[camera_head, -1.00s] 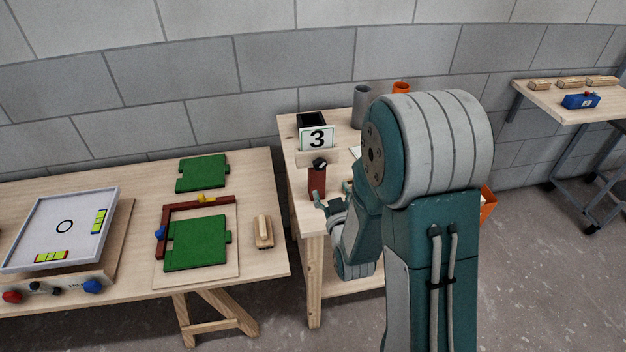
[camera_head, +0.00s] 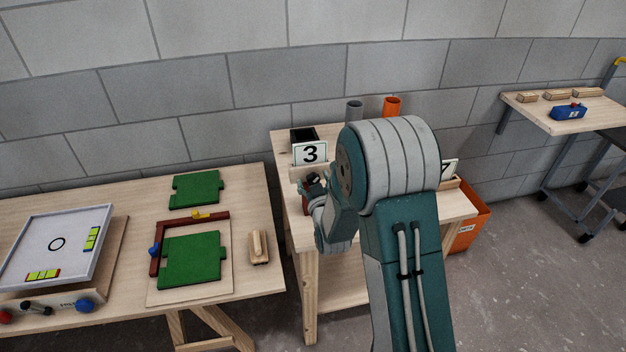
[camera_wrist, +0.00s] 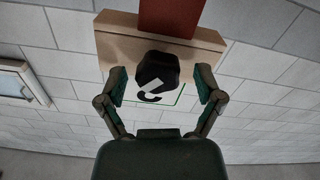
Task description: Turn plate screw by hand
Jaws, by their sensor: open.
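The plate screw has a black knob (camera_wrist: 157,69), seen in the wrist view in front of a wooden batten (camera_wrist: 112,48). A white plate (camera_wrist: 183,97) with a dark figure is partly hidden behind the knob. In the head view the plate reads 3 (camera_head: 310,153). My gripper (camera_wrist: 161,76) is open, with one finger on each side of the knob and a visible gap on both sides. Whether the knob is fully between the fingertips in depth, I cannot tell. In the head view my gripper (camera_head: 314,188) is at the batten below the plate, partly hidden by my arm.
A red-brown block (camera_wrist: 172,17) adjoins the batten in the wrist view. Grey (camera_head: 354,110) and orange (camera_head: 392,106) cylinders stand behind on the small table. Another numbered plate (camera_head: 449,168) is at right. The left table (camera_head: 70,203) holds green boards and a tray.

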